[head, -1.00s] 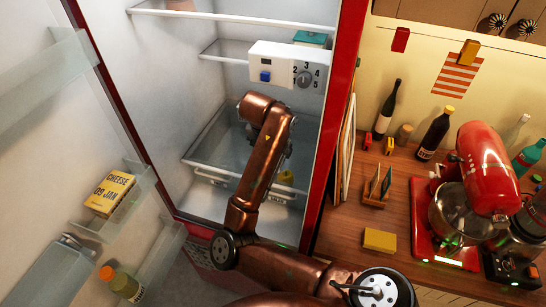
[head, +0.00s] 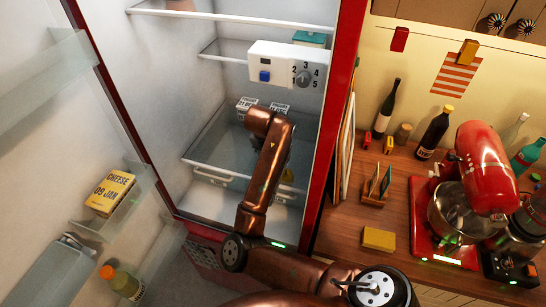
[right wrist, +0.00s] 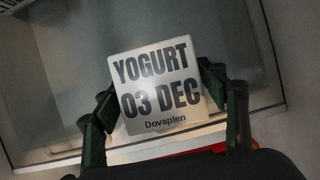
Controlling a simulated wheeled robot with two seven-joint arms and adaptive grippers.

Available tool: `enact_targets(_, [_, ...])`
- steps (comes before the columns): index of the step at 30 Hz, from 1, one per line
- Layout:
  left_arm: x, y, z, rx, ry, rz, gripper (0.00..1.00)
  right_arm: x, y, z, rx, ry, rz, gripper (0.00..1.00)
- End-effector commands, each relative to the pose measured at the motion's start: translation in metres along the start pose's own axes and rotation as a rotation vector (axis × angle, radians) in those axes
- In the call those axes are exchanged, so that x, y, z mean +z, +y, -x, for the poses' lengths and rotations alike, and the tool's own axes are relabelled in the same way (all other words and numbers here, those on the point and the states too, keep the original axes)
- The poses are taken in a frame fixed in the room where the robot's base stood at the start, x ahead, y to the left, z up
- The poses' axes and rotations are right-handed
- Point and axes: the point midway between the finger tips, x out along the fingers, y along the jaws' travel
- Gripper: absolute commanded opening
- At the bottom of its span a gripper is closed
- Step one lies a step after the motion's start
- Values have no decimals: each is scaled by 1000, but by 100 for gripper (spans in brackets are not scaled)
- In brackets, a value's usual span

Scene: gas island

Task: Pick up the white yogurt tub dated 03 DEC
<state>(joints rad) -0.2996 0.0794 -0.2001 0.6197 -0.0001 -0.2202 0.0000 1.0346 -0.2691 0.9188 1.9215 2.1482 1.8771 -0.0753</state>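The white yogurt tub (right wrist: 160,85), printed "YOGURT 03 DEC Dovaplen", fills the middle of the right wrist view, slightly tilted in the picture. My right gripper (right wrist: 158,88) has one dark green finger on each side of it, with the tips against its side edges. In the head view my right arm reaches into the fridge. Its gripper and the held tub are hidden behind the arm there. My left gripper is in neither view.
Two small white items with dark markings (head: 247,103) (head: 280,108) show behind the arm. A clear drawer (head: 205,160) and a control box (head: 287,65) are near the arm. The open door holds a cheese box (head: 110,191). A wooden counter (head: 340,225) stands right.

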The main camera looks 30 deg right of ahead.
Motion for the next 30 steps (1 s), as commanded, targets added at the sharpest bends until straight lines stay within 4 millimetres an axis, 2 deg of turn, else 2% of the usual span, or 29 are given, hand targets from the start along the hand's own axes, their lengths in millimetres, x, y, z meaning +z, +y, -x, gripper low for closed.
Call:
enact_targets(2, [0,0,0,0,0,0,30,0,0,0,0,0,0,59])
enact_targets(20, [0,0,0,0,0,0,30,0,0,0,0,0,0,18])
enact_targets(30, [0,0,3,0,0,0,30,2,4,8,3,-3,2,17])
